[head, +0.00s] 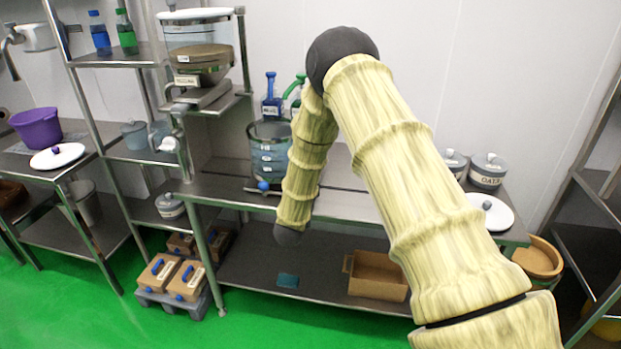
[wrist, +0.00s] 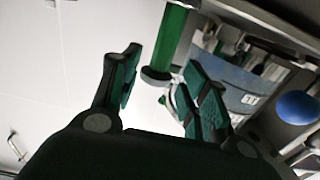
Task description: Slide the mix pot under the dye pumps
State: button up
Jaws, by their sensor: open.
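The clear mix pot with pale labels (head: 268,158) stands on the steel bench in the head view, partly hidden by my arm. A blue ball knob (head: 263,186) shows at its front foot. The blue dye pump (head: 271,106) and green dye pump (head: 296,87) rise just behind it; I cannot tell whether it is under their spouts. My gripper (wrist: 160,62) is open and empty in the wrist view. A green tube (wrist: 170,40) shows beyond its fingers. The pot with labels (wrist: 240,88) and a blue ball (wrist: 297,107) are to the right. My arm hides the gripper in the head view.
A dispenser (head: 200,55) stands left of the pot. Lidded jars (head: 488,168) and a white lid (head: 492,211) are at the bench's right end. A brown box (head: 376,276) is on the lower shelf. Some bare bench top shows right of my forearm.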

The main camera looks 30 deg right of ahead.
jog(key=v, duration=0.6)
jog(key=shift+s, duration=0.2)
jog(key=s+a+f+n+g+y, duration=0.3)
jog(key=s+a+f+y, duration=0.1)
jog(key=s+f, duration=0.75)
jog(key=s+a+f+n+g+y, duration=0.25)
jog(key=s+a+f+y, duration=0.2)
jog(key=s+f, duration=0.7)
jog(key=s+a+f+g+y, duration=0.1)
jog(key=s+f+g, duration=0.1)
jog(key=s, duration=0.7)
jog(key=s+a+f+n+g+y, duration=0.1)
jog(key=s+a+f+g, duration=0.1)
jog(key=s, duration=0.7)
jog(key=s+a+f+n+g+y, duration=0.1)
jog(key=s+a+f+g, duration=0.1)
jog(key=s, duration=0.7)
jog(key=shift+s+f+g, duration=0.2)
jog(key=shift+f+g, duration=0.55)
jog(key=shift+g, duration=0.5)
